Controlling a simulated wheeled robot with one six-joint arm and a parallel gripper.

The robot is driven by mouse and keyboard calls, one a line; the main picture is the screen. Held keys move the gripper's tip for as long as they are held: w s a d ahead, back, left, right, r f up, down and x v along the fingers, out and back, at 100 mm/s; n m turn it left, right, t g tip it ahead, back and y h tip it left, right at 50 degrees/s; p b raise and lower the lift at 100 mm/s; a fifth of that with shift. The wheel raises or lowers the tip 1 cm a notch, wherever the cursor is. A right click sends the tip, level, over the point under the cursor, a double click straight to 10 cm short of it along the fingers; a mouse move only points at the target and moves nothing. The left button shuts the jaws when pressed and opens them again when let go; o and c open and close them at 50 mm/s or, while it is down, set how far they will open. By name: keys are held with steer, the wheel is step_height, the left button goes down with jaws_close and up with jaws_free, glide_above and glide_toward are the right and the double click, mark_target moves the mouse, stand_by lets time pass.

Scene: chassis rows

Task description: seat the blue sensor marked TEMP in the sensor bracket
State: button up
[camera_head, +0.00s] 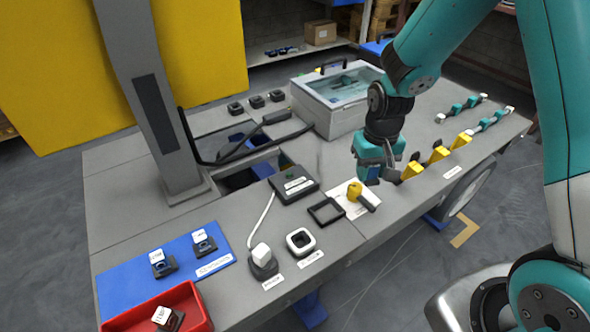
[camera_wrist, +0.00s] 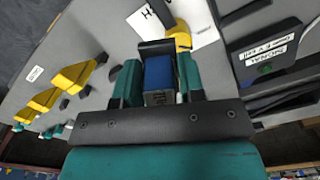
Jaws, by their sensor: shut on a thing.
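My gripper (camera_head: 374,176) is over the right part of the bench in the head view, near the row of yellow pieces. In the wrist view its two teal fingers (camera_wrist: 158,70) are shut on the blue sensor (camera_wrist: 158,82). Marks on the sensor's near face are too small to read. A black piece (camera_wrist: 154,47) shows right at the sensor's far end; I cannot tell whether it is part of the sensor or a bracket. In the head view the fingers mostly hide the sensor. I cannot tell for sure which fixture is the sensor bracket.
A yellow-and-black tool (camera_head: 355,191) lies on a white card. Beside it are an empty black frame (camera_head: 326,211) and a dark box (camera_head: 294,184). Yellow pieces (camera_head: 438,154) stand to the right. A lidded case (camera_head: 322,116) stands behind. A blue mat (camera_head: 130,283) and red bin (camera_head: 192,297) are front left.

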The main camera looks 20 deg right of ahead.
steer(key=a+r+m+p, duration=0.2)
steer(key=a+m+p, duration=0.2)
steer(key=a+m, duration=0.6)
steer(key=m+b, duration=0.3)
steer(key=b, duration=0.3)
glide_above(326, 214)
steer(key=f, duration=0.7)
steer(key=shift+w+d+f, duration=0.15)
steer(key=shift+w+f, duration=0.05)
steer(key=shift+f, duration=0.05)
steer(key=shift+r+p, duration=0.1)
steer(key=shift+p, duration=0.45)
steer(key=shift+s+f+b, duration=0.1)
steer(key=shift+f+b, duration=0.7)
steer(key=shift+f, duration=0.4)
steer(key=shift+f, duration=0.15)
